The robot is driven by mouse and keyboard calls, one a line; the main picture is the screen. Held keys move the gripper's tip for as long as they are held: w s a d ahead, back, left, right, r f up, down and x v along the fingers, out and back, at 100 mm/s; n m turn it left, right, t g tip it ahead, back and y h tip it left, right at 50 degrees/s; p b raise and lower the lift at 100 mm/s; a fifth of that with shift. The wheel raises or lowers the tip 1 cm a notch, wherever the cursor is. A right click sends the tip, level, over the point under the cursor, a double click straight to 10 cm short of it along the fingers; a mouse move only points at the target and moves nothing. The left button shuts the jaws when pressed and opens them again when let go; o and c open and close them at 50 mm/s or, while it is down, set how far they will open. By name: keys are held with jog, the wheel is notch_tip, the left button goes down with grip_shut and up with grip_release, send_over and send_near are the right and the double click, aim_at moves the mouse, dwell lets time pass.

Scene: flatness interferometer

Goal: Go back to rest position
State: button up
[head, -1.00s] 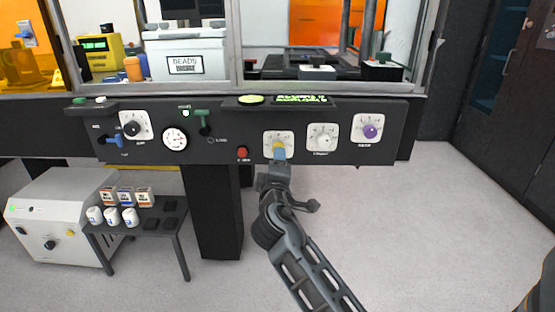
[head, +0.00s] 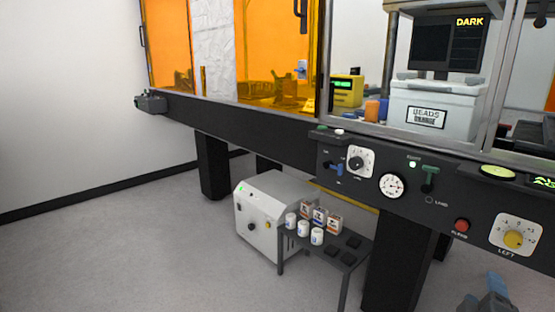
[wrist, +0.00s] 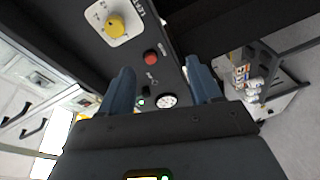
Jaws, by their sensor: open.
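My gripper (wrist: 162,92) is open and empty in the wrist view, with its two blue-grey fingers apart. In the head view only part of it (head: 490,297) shows at the bottom right edge, below the control panel. The panel (head: 465,205) carries a yellow LEFT knob (head: 514,239) on a white dial plate, which also shows in the wrist view (wrist: 115,26). My gripper is apart from this knob. The rest of my arm is out of the head view.
A red button (head: 461,225), a round gauge (head: 392,186) and a green lever (head: 430,178) sit on the panel. Below stands a small dark table (head: 352,262) with white cups and boxes, beside a white unit (head: 262,222). The floor at left is clear.

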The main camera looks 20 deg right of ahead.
jog(key=s+a+f+t+y, duration=0.2)
jog(key=s+a+y, duration=0.5)
jog(key=a, duration=0.6)
jog(key=s+a+f+t+y, duration=0.3)
jog(key=s+a+y, duration=0.2)
jog(key=s+a, duration=0.55)
jog(key=s+a+r+m+y, duration=0.2)
jog(key=s+a+r+m, duration=0.2)
jog(key=s+a+r, duration=0.3)
notch_tip(320, 180, up, 14)
jog(key=p, duration=1.4)
jog(key=shift+d, duration=0.45)
jog(key=shift+s+d+f, duration=0.1)
